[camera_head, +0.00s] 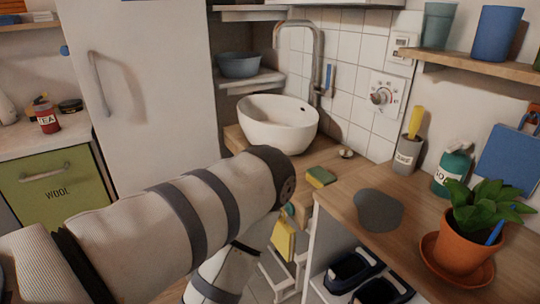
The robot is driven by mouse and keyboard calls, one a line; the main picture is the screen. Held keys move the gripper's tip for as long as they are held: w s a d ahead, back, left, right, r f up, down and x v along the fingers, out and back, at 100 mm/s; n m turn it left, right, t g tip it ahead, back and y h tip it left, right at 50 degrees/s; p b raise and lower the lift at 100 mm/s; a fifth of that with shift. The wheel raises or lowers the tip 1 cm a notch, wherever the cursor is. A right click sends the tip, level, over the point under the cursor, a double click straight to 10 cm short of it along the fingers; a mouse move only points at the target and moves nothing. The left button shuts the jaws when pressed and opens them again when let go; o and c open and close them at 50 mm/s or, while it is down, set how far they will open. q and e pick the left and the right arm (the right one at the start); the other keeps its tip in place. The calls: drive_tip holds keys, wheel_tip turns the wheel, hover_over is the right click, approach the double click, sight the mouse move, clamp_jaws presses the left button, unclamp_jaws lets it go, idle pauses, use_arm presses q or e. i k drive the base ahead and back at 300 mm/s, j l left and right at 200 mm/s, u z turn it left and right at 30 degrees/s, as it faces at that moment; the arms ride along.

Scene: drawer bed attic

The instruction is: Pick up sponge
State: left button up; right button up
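A sponge (320,177), green on top with a yellow side, lies flat on the wooden counter in front of the white sink bowl. My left arm comes in from the left and bends near the counter, left of the sponge. Its lower part goes down out of the picture, and I do not see its fingers. The arm is apart from the sponge in the picture. My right gripper is not in view.
A white sink bowl (278,124) stands behind the sponge. A higher wooden counter (335,205) at the right holds a potted plant (465,240), a soap bottle (452,170) and a grey cup (408,155). A yellow object (283,240) hangs below, partly hidden.

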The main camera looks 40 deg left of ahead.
sight(317, 177)
drive_tip(key=u, duration=0.8)
